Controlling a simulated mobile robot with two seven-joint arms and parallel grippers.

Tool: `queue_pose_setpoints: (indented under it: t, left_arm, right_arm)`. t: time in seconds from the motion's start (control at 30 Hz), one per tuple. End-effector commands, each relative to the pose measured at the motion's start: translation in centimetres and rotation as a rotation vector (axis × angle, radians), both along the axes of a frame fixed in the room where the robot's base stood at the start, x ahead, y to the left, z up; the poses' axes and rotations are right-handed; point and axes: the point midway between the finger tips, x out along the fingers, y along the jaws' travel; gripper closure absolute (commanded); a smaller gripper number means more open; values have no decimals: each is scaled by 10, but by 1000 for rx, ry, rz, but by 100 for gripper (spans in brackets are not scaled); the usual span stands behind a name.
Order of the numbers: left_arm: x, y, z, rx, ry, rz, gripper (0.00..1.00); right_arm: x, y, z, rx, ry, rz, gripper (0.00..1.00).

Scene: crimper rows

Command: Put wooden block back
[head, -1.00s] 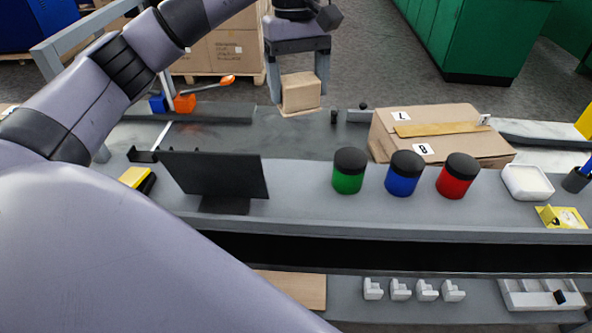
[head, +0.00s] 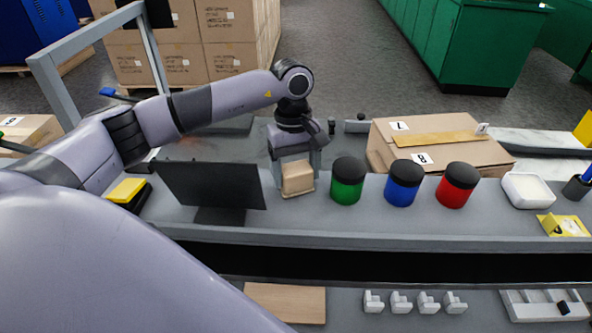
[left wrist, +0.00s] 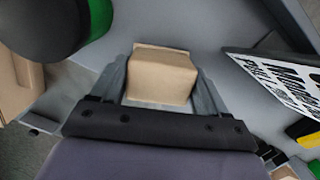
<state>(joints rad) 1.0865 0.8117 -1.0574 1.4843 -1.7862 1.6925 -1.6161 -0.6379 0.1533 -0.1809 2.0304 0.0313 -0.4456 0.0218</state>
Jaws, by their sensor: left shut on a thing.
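The wooden block (head: 297,177) is a light tan cube at the middle of the grey shelf, between the black screen and the green jar. My left gripper (head: 294,172) points down with its fingers on both sides of the block and is shut on it. In the left wrist view the block (left wrist: 161,76) sits between the two fingers of the gripper (left wrist: 163,90). The block is low at the shelf; I cannot tell whether it touches the surface. My right gripper is not in view.
The green jar (head: 347,184) stands close to the right of the block, then the blue jar (head: 403,187) and red jar (head: 457,188). The black screen (head: 212,187) stands to the left. A cardboard box (head: 440,145) lies behind the jars. A wooden board (head: 285,302) lies on the lower level.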

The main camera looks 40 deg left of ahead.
Motion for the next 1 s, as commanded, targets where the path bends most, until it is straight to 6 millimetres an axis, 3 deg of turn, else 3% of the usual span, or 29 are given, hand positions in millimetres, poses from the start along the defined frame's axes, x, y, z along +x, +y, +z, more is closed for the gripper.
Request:
queue_pose_setpoints:
  t: [0.37, 0.4, 0.47, 0.77, 0.87, 1.0]
  left_arm:
    - [0, 0, -6, 0, -2, -1, 50]
    - [0, 0, -5, 0, -2, 0, 16]
    - [0, 0, -5, 0, -2, 0, 0]
    - [0, 0, -1, 0, -2, 0, 0]
    - [2, 1, 8, -1, -5, 1, 0]
    - [4, 4, 37, -1, -8, 1, 0]
  right_arm:
    - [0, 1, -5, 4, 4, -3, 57]
    - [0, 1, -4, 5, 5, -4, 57]
    - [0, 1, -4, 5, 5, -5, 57]
    - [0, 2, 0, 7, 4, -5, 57]
    - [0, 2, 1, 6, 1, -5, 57]
    - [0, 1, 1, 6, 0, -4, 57]
